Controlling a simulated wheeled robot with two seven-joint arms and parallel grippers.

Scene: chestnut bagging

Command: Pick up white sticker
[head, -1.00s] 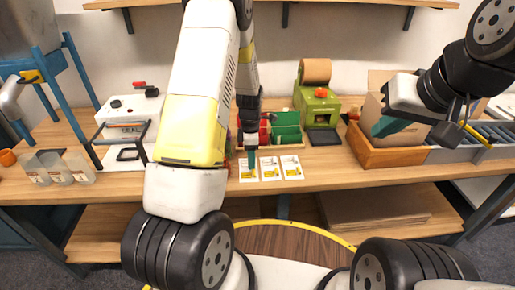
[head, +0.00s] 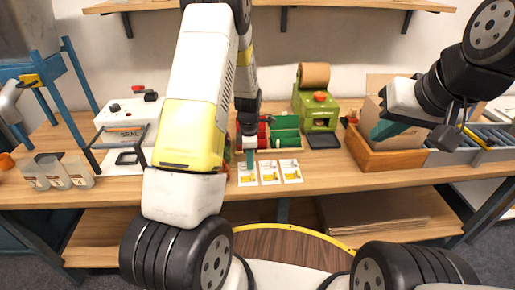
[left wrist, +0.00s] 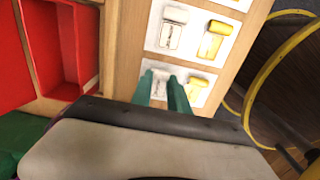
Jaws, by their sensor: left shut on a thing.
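Three white stickers with yellow and grey print lie in a row at the table's front edge: the left one (head: 247,180), the middle one (head: 269,173) and the right one (head: 291,172). My left gripper (head: 250,163) points down at the left sticker, its teal fingers shut on it. In the left wrist view the fingers (left wrist: 162,90) lie over the nearest sticker (left wrist: 200,78) and hide part of it; whether it is lifted cannot be told. My right gripper (head: 385,130) hangs far right, above a wooden box, away from the stickers; its finger gap is not clear.
Behind the stickers are red and green bins (head: 285,132) and a green dispenser (head: 318,115) with a brown roll. A wooden box (head: 385,160) stands right. Bare table lies right of the stickers.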

